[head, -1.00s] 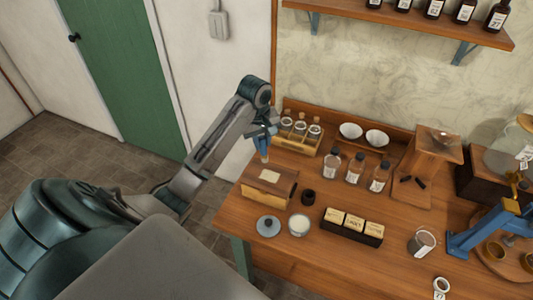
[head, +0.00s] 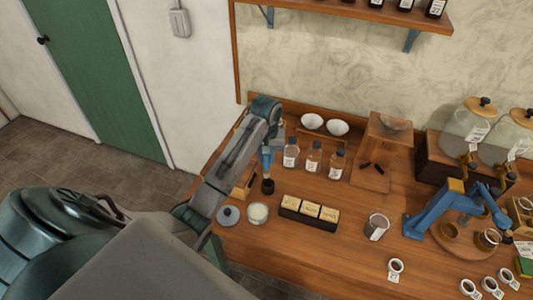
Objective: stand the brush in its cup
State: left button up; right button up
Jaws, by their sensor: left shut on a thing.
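My left gripper (head: 267,151) is shut on the brush (head: 267,170), a slim, pale thing pointing down from the blue jaws. Most of the brush is hidden by the gripper. The cup (head: 268,187) is small, dark and round, and stands on the wooden table directly below the brush in the head view. The brush's lower end meets the cup's rim in the picture; I cannot tell whether it is inside or just above. My right gripper is not in view.
A lidded pot (head: 229,215) and a white-filled dish (head: 258,212) stand in front of the cup. A dark box with several cream blocks (head: 309,212) is to the right. Labelled bottles (head: 314,157) stand behind it. A blue stand (head: 437,208) is farther right.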

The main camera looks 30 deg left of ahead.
aim_at(268, 170)
pick_arm(q)
jog(key=shift+d+f, duration=0.15)
jog(key=shift+f, duration=0.1)
jog(key=shift+w+d+f, duration=0.1)
jog(key=shift+d+f, duration=0.2)
jog(key=shift+f, duration=0.45)
jog(key=shift+a+f, duration=0.2)
jog(key=shift+f, duration=0.25)
jog(key=shift+d+f, duration=0.1)
jog(key=shift+f, duration=1.65)
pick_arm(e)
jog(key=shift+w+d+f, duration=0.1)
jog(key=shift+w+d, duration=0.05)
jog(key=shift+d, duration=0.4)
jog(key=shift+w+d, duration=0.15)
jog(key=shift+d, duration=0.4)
